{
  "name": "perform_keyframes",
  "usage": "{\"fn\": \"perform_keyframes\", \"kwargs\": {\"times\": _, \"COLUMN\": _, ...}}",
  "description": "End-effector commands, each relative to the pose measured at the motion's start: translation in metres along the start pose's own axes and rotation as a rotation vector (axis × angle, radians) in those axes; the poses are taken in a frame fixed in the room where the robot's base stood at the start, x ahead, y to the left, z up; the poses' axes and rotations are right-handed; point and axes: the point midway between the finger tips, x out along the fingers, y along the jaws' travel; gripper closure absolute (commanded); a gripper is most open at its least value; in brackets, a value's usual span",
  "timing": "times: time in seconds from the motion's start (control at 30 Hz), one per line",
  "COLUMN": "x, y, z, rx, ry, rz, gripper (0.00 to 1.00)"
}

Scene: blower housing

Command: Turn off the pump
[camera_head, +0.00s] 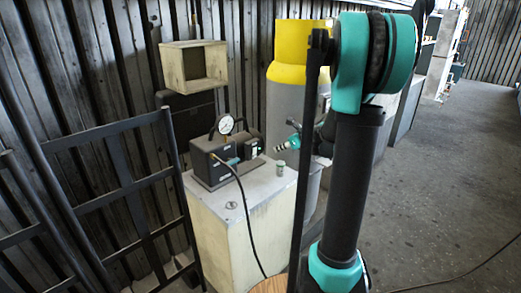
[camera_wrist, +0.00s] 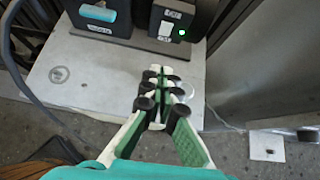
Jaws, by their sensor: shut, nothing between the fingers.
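The pump (camera_head: 212,160) is a black box with a round dial gauge (camera_head: 226,124) on top, standing on a pale cabinet. A smaller black switch box (camera_head: 248,148) is at its right end. In the wrist view the switch box (camera_wrist: 158,20) shows a pale switch (camera_wrist: 165,30), small labels and a lit green light (camera_wrist: 181,32). My gripper (camera_head: 281,147) is to the right of the switch box, above the cabinet top and apart from the box. In the wrist view my gripper (camera_wrist: 163,76) has its fingers together and empty, below the switch box in the picture.
A small green-capped container (camera_head: 281,168) stands on the cabinet top (camera_head: 262,185) near my gripper. A black hose (camera_head: 243,195) runs down the cabinet front. A yellow and grey cylinder (camera_head: 287,75) stands behind. A dark metal frame (camera_head: 125,190) stands at left.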

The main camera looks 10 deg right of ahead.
Motion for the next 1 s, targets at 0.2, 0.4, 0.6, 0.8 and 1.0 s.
{"fn": "perform_keyframes", "kwargs": {"times": 0.2, "x": 0.001, "y": -0.004, "z": 0.002, "rx": 0.033, "ry": -0.009, "rz": 0.000, "gripper": 1.00}}
{"fn": "perform_keyframes", "kwargs": {"times": 0.4, "x": 0.001, "y": -0.003, "z": 0.002, "rx": 0.031, "ry": -0.008, "rz": 0.000, "gripper": 1.00}}
{"fn": "perform_keyframes", "kwargs": {"times": 0.6, "x": 0.015, "y": -0.003, "z": 0.002, "rx": 0.028, "ry": -0.007, "rz": 0.002, "gripper": 1.00}}
{"fn": "perform_keyframes", "kwargs": {"times": 0.8, "x": 0.049, "y": -0.003, "z": 0.002, "rx": 0.027, "ry": -0.007, "rz": 0.002, "gripper": 1.00}}
{"fn": "perform_keyframes", "kwargs": {"times": 1.0, "x": 0.084, "y": -0.003, "z": 0.002, "rx": 0.027, "ry": -0.007, "rz": 0.002, "gripper": 1.00}}
